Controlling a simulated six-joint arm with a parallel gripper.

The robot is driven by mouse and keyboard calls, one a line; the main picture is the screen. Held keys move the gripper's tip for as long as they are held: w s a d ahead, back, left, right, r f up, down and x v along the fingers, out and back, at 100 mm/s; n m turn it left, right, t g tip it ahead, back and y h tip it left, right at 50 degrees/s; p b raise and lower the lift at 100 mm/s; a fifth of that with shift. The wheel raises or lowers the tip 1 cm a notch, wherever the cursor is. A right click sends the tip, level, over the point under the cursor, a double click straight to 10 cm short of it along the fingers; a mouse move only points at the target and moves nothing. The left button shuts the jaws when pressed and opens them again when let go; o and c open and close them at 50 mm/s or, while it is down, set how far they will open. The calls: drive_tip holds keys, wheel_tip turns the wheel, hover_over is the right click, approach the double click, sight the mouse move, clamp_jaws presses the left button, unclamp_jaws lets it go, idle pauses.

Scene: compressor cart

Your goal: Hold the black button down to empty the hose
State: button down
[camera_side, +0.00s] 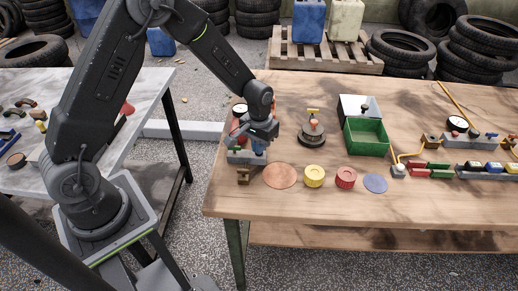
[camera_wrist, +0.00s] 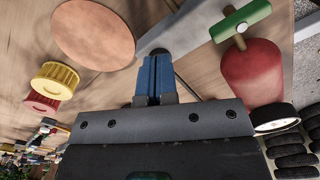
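My gripper (camera_side: 259,147) is at the left end of the wooden table, pointing down over a grey base (camera_side: 240,157). Its blue fingertips (camera_wrist: 155,78) are together with nothing visible between them. In the wrist view they reach to the grey base (camera_wrist: 168,38); I cannot tell whether they touch it. A red tank (camera_wrist: 250,72) with a green-handled valve (camera_wrist: 240,20) stands beside them. A yellow hose (camera_side: 454,99) runs at the right of the table, by a dial gauge (camera_side: 457,123).
Bare wood lies along the front edge.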

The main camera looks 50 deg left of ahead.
drive_tip(key=shift+r, duration=3.5)
drive_tip(key=s+d+r+m+t, duration=0.2)
drive_tip(key=s+r+t, duration=0.2)
drive_tip(key=s+r, duration=1.15)
drive_tip(key=s+r+m+t, duration=0.1)
drive_tip(key=s+r, duration=0.2)
drive_tip(key=s, duration=0.3)
drive_tip(key=shift+s+d+t, duration=0.3)
drive_tip(key=shift+s+d, duration=0.05)
drive_tip(key=shift+r, duration=0.1)
